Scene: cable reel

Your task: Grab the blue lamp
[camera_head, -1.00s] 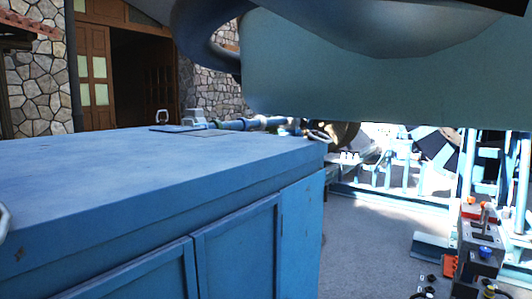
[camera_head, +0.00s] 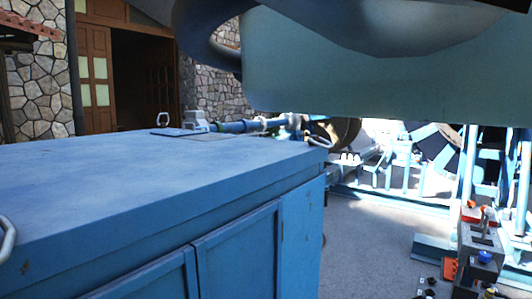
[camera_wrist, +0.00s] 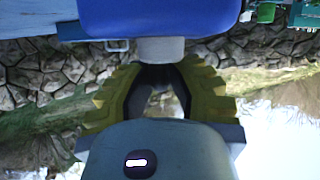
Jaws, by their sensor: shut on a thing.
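The blue lamp (camera_wrist: 160,18) fills the top middle of the wrist view, a smooth blue body with a short pale grey neck (camera_wrist: 161,50) below it. My gripper (camera_wrist: 161,75) has two yellow-green ridged fingers that reach up to this neck from both sides. It is shut on the lamp at or near the neck; the exact contact is partly hidden. The lamp's far end is out of the frame. Neither the lamp nor my gripper can be made out in the head view.
A large blue cabinet (camera_head: 130,190) fills the left in the head view, with pipe fittings (camera_head: 245,126) at its far edge. A control box (camera_head: 482,250) stands at lower right. Blue reel frames (camera_head: 440,165) stand behind. Grey floor (camera_head: 365,245) between them is clear.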

